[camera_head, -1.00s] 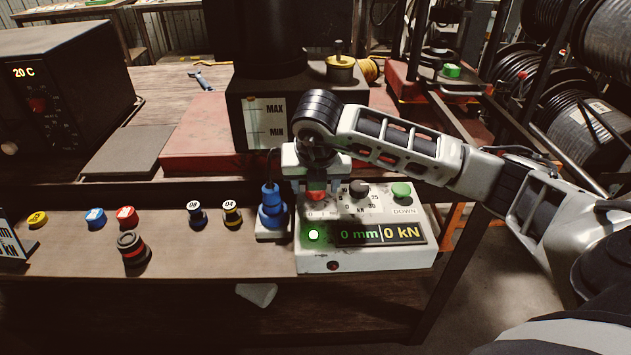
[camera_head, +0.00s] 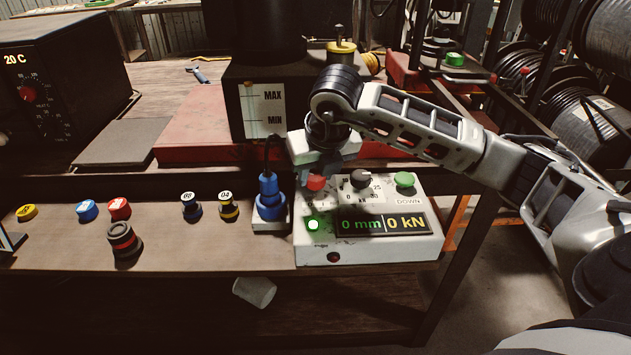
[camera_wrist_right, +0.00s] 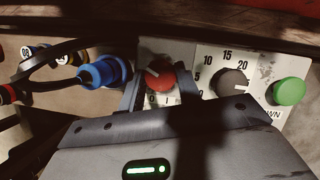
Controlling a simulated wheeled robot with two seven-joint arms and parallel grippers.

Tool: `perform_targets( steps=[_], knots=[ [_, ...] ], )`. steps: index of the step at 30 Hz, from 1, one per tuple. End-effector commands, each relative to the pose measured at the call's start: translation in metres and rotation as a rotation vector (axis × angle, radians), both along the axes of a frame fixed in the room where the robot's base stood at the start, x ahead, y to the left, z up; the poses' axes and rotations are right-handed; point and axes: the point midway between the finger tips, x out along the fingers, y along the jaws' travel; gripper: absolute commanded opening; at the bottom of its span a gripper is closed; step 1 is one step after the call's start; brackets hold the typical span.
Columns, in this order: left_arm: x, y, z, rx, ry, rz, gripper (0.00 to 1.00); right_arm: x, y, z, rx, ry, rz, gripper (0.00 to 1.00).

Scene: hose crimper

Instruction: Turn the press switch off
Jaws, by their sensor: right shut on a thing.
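The press control box (camera_head: 370,252) is white and stands at the front of the bench. Its red switch knob (camera_head: 315,182) is at the box's upper left, beside a black dial (camera_head: 361,180) and a green DOWN button (camera_head: 404,179). The knob also shows in the right wrist view (camera_wrist_right: 158,78), above marks 0 and I, with a pale pointer line. My right gripper (camera_wrist_right: 155,92) is shut on the red knob, its fingers either side. In the head view its body is tilted. My left gripper is not in view.
A blue plug (camera_head: 269,196) with a black cable stands just left of the box. Several coloured caps, such as a red one (camera_head: 119,208), lie further left. The press (camera_head: 258,112) on its red base (camera_head: 190,135) stands behind. A white cup (camera_head: 255,291) lies below.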

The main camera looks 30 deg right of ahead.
Motion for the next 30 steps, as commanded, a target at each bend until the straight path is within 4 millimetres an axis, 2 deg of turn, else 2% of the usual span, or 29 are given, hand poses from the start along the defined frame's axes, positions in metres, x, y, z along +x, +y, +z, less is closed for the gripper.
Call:
perform_targets(
  steps=[1,12,30],
  knots=[
    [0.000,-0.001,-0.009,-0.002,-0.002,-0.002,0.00,0.001,-0.001,-0.004,-0.002,-0.005,0.043,0.11],
    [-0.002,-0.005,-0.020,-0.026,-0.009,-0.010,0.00,0.000,-0.003,-0.003,0.001,-0.003,0.392,0.11],
    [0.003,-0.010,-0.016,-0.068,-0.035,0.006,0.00,0.002,-0.006,0.001,0.003,-0.003,0.950,0.11]
  ],
)
